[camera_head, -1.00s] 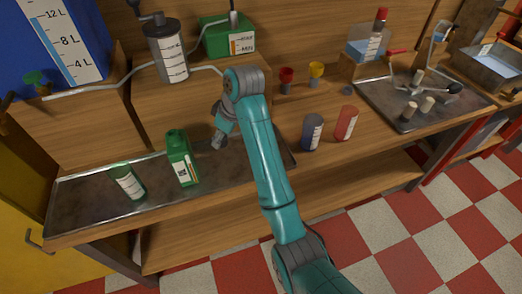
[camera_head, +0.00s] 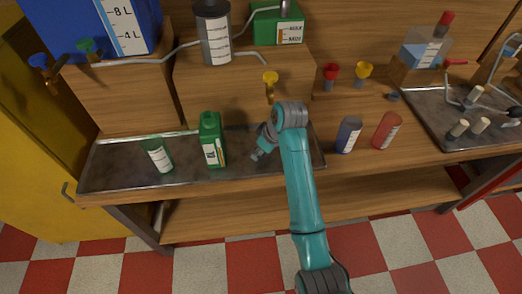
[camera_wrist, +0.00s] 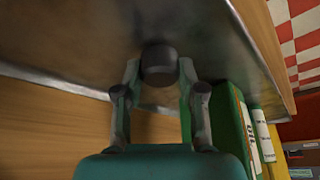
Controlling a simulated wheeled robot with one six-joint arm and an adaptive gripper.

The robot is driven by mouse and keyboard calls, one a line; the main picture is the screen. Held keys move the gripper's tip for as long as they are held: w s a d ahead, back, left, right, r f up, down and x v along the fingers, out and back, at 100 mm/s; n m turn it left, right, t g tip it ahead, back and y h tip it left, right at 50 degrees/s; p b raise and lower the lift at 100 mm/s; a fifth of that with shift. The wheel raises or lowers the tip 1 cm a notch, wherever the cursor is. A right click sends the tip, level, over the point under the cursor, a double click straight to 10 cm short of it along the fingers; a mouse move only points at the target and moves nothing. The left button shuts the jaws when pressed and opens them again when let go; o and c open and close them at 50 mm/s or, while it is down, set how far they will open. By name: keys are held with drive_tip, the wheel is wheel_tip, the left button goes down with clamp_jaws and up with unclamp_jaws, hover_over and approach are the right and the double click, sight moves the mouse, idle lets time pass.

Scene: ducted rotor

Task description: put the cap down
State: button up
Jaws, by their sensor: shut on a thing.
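The cap (camera_wrist: 158,62) is a small dark round piece between my fingertips in the wrist view. My gripper (camera_wrist: 158,76) is shut on it, over the metal tray (camera_wrist: 70,80). In the head view my gripper (camera_head: 258,155) points down at the right part of the tray (camera_head: 105,178), right of the green bottle (camera_head: 212,142). The cap itself is too small to make out there. I cannot tell whether it touches the tray. The green bottle stands upright on the tray, and its side shows close to my right finger in the wrist view (camera_wrist: 232,120).
A blue-grey container (camera_head: 348,135) and a red one (camera_head: 386,130) stand right of my arm. A wooden block (camera_head: 235,95) rises behind the tray. Bare tray shows around my gripper.

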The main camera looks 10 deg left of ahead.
drive_tip(key=shift+f, duration=0.25)
drive_tip(key=o, duration=0.7)
drive_tip(key=shift+o, duration=0.2)
